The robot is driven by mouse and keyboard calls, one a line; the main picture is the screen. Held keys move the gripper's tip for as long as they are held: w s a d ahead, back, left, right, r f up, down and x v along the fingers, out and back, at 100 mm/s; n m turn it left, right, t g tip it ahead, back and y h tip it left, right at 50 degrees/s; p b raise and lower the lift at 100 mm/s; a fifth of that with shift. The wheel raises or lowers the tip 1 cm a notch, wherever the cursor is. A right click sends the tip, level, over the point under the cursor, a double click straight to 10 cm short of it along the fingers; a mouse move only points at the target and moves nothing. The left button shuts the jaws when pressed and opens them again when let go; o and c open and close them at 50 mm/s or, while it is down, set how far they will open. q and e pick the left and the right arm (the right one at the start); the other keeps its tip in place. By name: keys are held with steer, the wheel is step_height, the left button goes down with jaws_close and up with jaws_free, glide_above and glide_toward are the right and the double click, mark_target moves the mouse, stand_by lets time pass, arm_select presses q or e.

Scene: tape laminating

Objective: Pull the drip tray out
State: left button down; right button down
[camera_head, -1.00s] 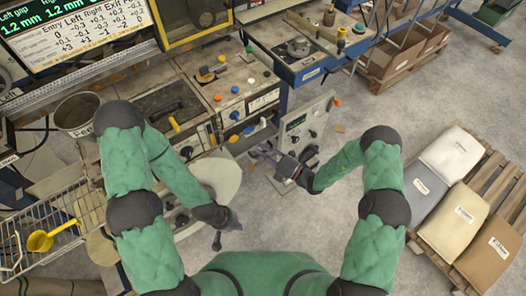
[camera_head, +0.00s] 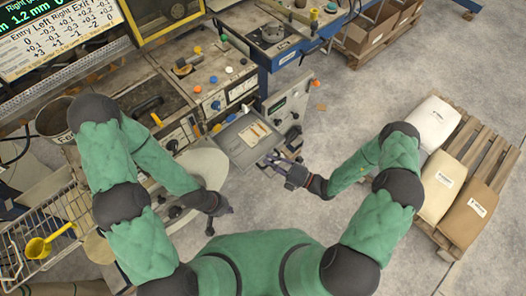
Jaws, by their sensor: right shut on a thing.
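The drip tray (camera_head: 236,143), a shallow grey tray with a labelled plate (camera_head: 254,133) in it, sticks out from the front of the machine, below the bench with the knobs. My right gripper (camera_head: 272,162) is at the tray's near right edge, shut on it; the exact grip spot is small and partly hidden by the fingers. My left gripper (camera_head: 216,222) hangs low at the left, beside a pale round cover (camera_head: 203,165) and apart from the tray. Its fingers are too small and dark to tell open from shut.
A grey control box (camera_head: 291,104) stands right of the tray. A wire basket (camera_head: 40,235) with a yellow scoop (camera_head: 45,243) is at the left. Sacks (camera_head: 437,122) lie on a pallet (camera_head: 484,150) at the right. The floor between my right arm and the shelves is clear.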

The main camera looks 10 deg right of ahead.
steer(key=shift+s+d, duration=0.45)
steer(key=shift+s, duration=0.1)
steer(key=c, duration=1.1)
jaws_free()
steer(key=shift+c, duration=0.2)
steer(key=v, duration=1.2)
